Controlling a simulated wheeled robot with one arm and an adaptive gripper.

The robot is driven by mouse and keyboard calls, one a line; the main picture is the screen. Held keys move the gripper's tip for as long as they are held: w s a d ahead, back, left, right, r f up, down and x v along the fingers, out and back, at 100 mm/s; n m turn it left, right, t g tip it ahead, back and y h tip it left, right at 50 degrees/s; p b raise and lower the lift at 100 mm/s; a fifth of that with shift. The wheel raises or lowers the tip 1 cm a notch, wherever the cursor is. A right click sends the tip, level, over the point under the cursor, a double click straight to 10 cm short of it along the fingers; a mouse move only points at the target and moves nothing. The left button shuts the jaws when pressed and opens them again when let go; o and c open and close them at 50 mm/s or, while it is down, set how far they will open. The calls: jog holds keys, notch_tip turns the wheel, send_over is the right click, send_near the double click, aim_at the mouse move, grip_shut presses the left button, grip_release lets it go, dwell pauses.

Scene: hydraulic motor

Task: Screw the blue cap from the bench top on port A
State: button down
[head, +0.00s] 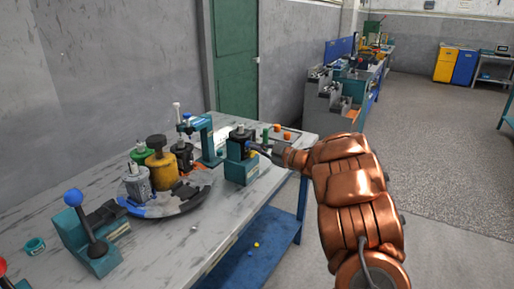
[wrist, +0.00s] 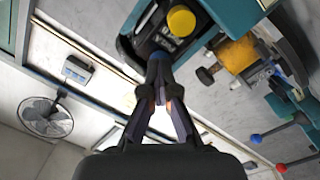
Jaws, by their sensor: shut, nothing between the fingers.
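My gripper (head: 258,149) is shut and empty, its tips close to the dark motor held in a teal fixture (head: 240,170) on the bench. In the wrist view the shut fingertips (wrist: 158,68) point at the motor's dark body (wrist: 163,45), beside a round yellow cap (wrist: 181,21) on it; I cannot tell if they touch. In the head view a small blue spot (head: 249,145) shows on the motor by my fingertips; it may be the blue cap, but is too small to tell. Port A's label is not readable.
The bench top (head: 160,250) holds a round carousel (head: 175,205) with several motors, a teal press (head: 206,138) and a blue-knobbed lever (head: 85,222). Small blue and yellow pieces (head: 257,244) lie below, near the blue lower shelf (head: 265,240).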

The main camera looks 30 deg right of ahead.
jog(key=shift+a+r+p, duration=0.1)
jog(key=shift+p, duration=0.6)
jog(key=shift+m+p, duration=1.7)
jog(key=shift+p, duration=1.1)
jog(key=c, duration=1.8)
grip_release()
jog(key=shift+w, duration=0.1)
jog(key=o, duration=0.6)
jog(key=shift+a, duration=0.1)
jog(key=shift+c, duration=0.2)
jog(key=shift+a+f+b, duration=0.1)
jog(key=shift+f+b, duration=0.1)
jog(key=shift+b, duration=0.15)
jog(key=n+b, duration=0.3)
jog(key=b, duration=0.2)
jog(key=shift+n+b, duration=0.3)
jog(key=shift+b, duration=0.1)
